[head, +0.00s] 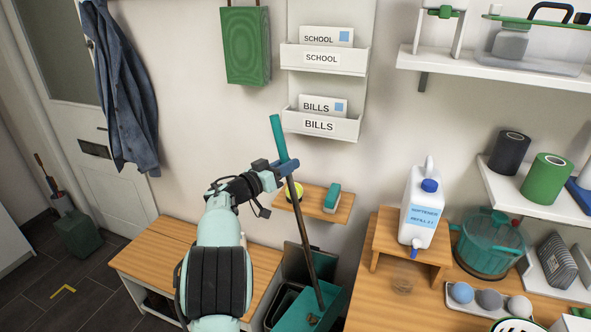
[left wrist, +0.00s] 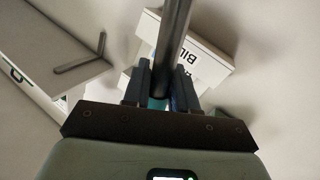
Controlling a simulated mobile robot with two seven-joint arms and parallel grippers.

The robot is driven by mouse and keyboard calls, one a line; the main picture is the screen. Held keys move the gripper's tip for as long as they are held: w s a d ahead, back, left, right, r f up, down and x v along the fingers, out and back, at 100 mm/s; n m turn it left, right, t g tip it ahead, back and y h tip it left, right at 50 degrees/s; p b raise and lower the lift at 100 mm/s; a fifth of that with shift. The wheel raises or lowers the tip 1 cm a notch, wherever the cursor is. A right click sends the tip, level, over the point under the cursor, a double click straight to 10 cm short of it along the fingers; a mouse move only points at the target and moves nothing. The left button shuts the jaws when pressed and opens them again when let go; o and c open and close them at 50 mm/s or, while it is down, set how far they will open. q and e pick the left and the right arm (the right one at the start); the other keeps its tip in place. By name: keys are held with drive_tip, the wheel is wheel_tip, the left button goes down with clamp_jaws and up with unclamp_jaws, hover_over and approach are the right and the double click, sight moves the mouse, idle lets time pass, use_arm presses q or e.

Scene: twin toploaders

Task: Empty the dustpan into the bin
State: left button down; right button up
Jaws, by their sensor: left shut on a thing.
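The dustpan has a long dark handle (head: 301,230) with a teal grip (head: 278,138) at its top and a teal pan (head: 333,300) at its foot. Some small bits seem to lie in the pan. My left gripper (head: 287,168) is shut on the handle just below the teal grip. The left wrist view shows the dark handle (left wrist: 174,40) between the fingers (left wrist: 160,88). A dark open container (head: 284,302), apparently the bin, stands just left of the pan, with a raised dark lid (head: 296,262) behind it. I cannot tell whether pan and bin touch. My right gripper is out of view.
A wooden bench (head: 165,245) stands left of the bin. A wooden counter (head: 380,312) with a softener jug (head: 423,210) is to the right. A small wall shelf (head: 318,205) is behind the handle, below the BILLS wall pocket (head: 320,125).

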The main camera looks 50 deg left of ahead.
use_arm(q)
drive_tip(key=s+a+n+p, duration=0.2)
drive_tip(key=a+p, duration=0.1)
drive_tip(key=a, duration=0.9)
drive_tip(key=shift+p, duration=0.4)
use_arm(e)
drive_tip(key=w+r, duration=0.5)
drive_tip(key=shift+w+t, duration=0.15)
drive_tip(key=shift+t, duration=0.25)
use_arm(q)
drive_tip(key=shift+d, duration=0.1)
drive_tip(key=shift+s, duration=0.1)
